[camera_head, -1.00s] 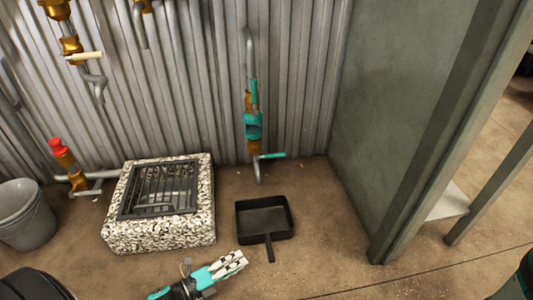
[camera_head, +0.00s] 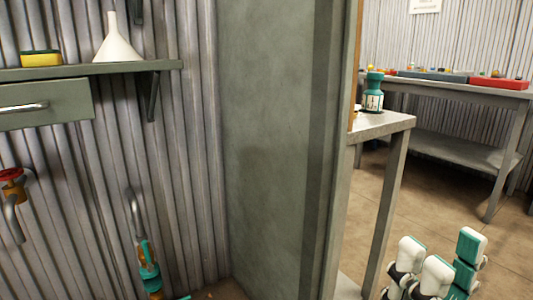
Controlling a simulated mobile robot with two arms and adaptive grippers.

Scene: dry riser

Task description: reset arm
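My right gripper (camera_head: 442,262) is at the lower right, fingers pointing up. Its white-tipped fingers stand apart with nothing between them, so it looks open and empty. It is in front of the open floor to the right of the grey-green partition, and its wrist is cut off by the bottom edge.
The partition (camera_head: 265,140) stands mid-view. Left of it are a shelf (camera_head: 95,70) with a white funnel (camera_head: 117,40) and a sponge (camera_head: 40,58), a drawer (camera_head: 45,105) and teal-handled pipework (camera_head: 148,272). Right are a table (camera_head: 385,123) with a teal-and-white bottle (camera_head: 373,95) and a workbench (camera_head: 450,92).

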